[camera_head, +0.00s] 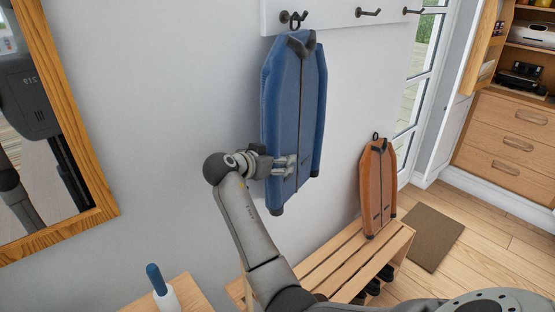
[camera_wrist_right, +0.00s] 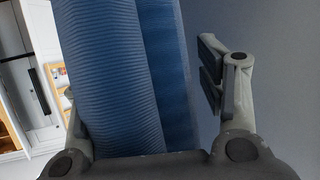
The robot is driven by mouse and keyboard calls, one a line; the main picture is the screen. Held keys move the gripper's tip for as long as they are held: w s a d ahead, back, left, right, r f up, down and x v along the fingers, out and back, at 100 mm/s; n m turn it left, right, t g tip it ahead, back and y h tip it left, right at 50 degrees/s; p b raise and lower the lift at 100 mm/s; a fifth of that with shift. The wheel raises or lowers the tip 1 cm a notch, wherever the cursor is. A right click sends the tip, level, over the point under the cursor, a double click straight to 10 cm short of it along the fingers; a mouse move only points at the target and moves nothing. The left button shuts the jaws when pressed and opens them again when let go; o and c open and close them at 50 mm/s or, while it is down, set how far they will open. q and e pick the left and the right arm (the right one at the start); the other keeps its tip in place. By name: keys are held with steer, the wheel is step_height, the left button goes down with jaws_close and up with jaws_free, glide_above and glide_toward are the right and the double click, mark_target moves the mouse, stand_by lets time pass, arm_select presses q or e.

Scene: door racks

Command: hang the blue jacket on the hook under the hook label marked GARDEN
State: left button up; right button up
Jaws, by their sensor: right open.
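The blue jacket (camera_head: 292,115) hangs upright against the wall, its top loop at the leftmost visible hook (camera_head: 294,17) and apparently over it. My right gripper (camera_head: 283,165) is at the jacket's lower half in the head view. In the right wrist view, the blue jacket (camera_wrist_right: 125,75) fills the space between the open fingers of my right gripper (camera_wrist_right: 145,85). The right-hand finger stands clear of the cloth; the left-hand one is largely hidden by it. No hook label shows, so GARDEN cannot be read. My left gripper is not in view.
Two more hooks, a middle one (camera_head: 368,12) and a right one (camera_head: 412,11), are empty on the white rail (camera_head: 335,14). An orange jacket (camera_head: 377,190) stands on the slatted bench (camera_head: 335,262). A wood-framed mirror (camera_head: 75,120) is at left. A blue-handled item (camera_head: 158,285) stands below.

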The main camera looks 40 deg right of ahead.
steer(key=v, duration=1.1)
steer(key=shift+a+r, duration=0.15)
steer(key=shift+a, duration=0.1)
